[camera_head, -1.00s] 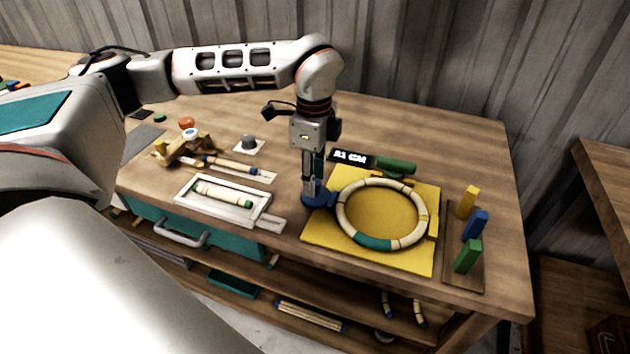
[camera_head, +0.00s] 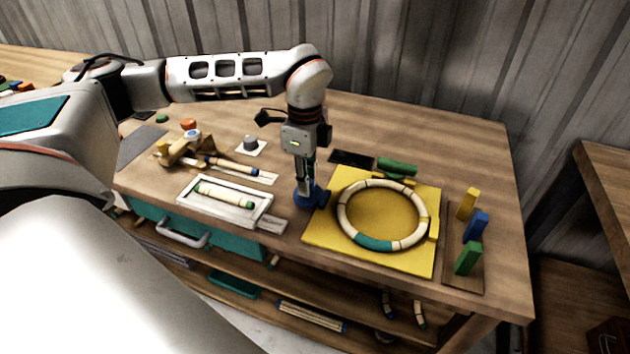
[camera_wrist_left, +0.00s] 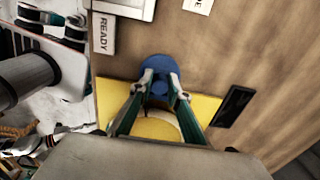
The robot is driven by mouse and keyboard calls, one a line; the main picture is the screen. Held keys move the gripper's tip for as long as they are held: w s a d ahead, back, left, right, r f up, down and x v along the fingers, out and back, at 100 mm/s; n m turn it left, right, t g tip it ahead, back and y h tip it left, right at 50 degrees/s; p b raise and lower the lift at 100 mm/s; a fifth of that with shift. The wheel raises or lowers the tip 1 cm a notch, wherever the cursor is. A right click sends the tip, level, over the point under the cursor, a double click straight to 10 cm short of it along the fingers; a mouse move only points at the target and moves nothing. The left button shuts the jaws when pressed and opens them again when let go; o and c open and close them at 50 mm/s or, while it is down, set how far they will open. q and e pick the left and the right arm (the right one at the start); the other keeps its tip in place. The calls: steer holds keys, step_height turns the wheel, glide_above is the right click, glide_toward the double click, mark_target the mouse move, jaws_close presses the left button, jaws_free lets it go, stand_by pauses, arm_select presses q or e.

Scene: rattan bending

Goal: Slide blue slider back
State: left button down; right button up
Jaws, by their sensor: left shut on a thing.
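The blue slider (camera_head: 318,197) is at the left edge of the yellow board (camera_head: 320,234), beside the pale ring (camera_head: 343,221) with one teal section. My left gripper (camera_head: 308,192) points down and is shut on the blue slider. In the left wrist view, the round blue slider (camera_wrist_left: 158,66) shows between and beyond the fingertips of my left gripper (camera_wrist_left: 160,88). The yellow board (camera_wrist_left: 205,108) lies under the fingers there.
A dark, blank display (camera_head: 352,158) and a green cylinder (camera_head: 397,165) stand behind the board. Yellow (camera_head: 468,203), blue (camera_head: 476,226) and green (camera_head: 468,257) blocks stand to the right. A white tray (camera_head: 228,214) with a pale rod lies to the left.

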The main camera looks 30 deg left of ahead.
arm_select(q)
steer(key=shift+s+a, duration=0.1)
steer(key=shift+a, duration=0.35)
arm_select(e)
steer(key=shift+r, duration=0.1)
arm_select(q)
steer(key=c, duration=2.2)
jaws_free()
steer(key=o, duration=0.3)
arm_select(e)
steer(key=shift+w+a+r, duration=0.1)
steer(key=shift+r, duration=0.15)
arm_select(q)
steer(key=shift+r, duration=0.15)
arm_select(e)
steer(key=shift+f, duration=0.15)
arm_select(q)
step_height(320, 180, up, 12)
